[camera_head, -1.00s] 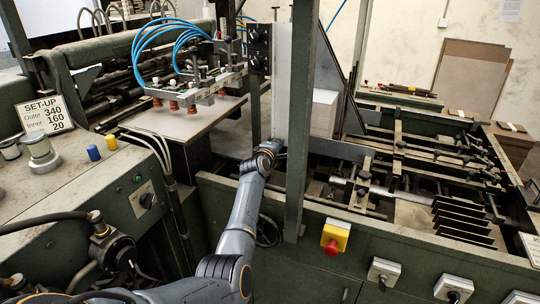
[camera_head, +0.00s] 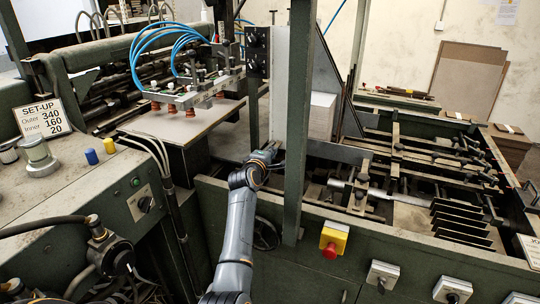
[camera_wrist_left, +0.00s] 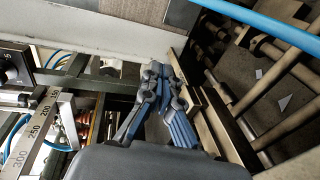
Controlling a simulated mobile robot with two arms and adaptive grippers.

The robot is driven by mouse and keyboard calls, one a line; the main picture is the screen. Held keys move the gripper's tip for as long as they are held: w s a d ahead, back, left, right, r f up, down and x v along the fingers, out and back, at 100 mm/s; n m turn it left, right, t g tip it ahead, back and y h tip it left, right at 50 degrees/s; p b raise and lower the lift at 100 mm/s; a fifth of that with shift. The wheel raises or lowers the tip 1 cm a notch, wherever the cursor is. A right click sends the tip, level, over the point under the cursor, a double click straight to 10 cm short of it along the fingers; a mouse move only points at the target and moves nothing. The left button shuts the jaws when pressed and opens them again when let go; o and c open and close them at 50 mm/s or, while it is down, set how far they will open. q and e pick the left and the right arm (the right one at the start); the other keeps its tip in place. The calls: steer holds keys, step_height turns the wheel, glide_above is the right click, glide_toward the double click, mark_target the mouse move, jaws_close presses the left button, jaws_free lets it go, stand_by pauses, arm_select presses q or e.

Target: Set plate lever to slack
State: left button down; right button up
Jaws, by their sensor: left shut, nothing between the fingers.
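My left gripper (camera_head: 272,149) is beside the tall upright metal plate (camera_head: 292,75) and the green post (camera_head: 297,130), partly blurred into the dark frame behind it. In the left wrist view its blue-grey fingers (camera_wrist_left: 160,82) are shut together with nothing between them, close to a tan metal bar (camera_wrist_left: 205,115). I cannot pick out the plate lever for certain, nor whether the fingers touch anything. My right gripper does not show.
A red-and-yellow stop button (camera_head: 333,240) sits on the green front panel. A set-up sign (camera_head: 43,117) stands at left. Suction cups with blue hoses (camera_head: 190,104) hang over a board. In the wrist view, a numbered scale (camera_wrist_left: 35,130) lies at left.

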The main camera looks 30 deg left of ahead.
arm_select(q)
steer(key=shift+v, duration=0.9)
steer(key=shift+f, duration=0.1)
